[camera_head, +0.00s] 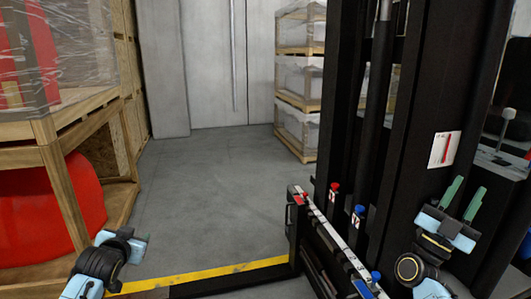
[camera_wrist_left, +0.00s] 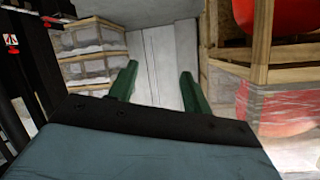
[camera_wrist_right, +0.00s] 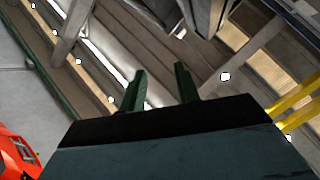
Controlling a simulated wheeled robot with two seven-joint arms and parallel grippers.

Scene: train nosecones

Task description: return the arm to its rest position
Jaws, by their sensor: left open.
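My left gripper (camera_wrist_left: 159,70) has two green fingers, which stand apart with nothing between them in the left wrist view. In the head view my left wrist is at the lower left, in front of the wooden rack, and the fingers are hard to make out. My right gripper (camera_head: 469,184) is at the lower right in the head view, with its green fingers pointing up beside the black mast. In the right wrist view the right gripper's fingers (camera_wrist_right: 160,68) are also apart and empty, pointing toward overhead beams.
A wooden rack (camera_head: 52,170) with a red rounded part (camera_head: 30,220) stands at the left. A black mast (camera_head: 415,110) fills the right. Stacked wrapped crates (camera_head: 300,75) stand at the back. Grey floor (camera_head: 215,190) is clear in the middle, with a yellow strip (camera_head: 200,275) in front.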

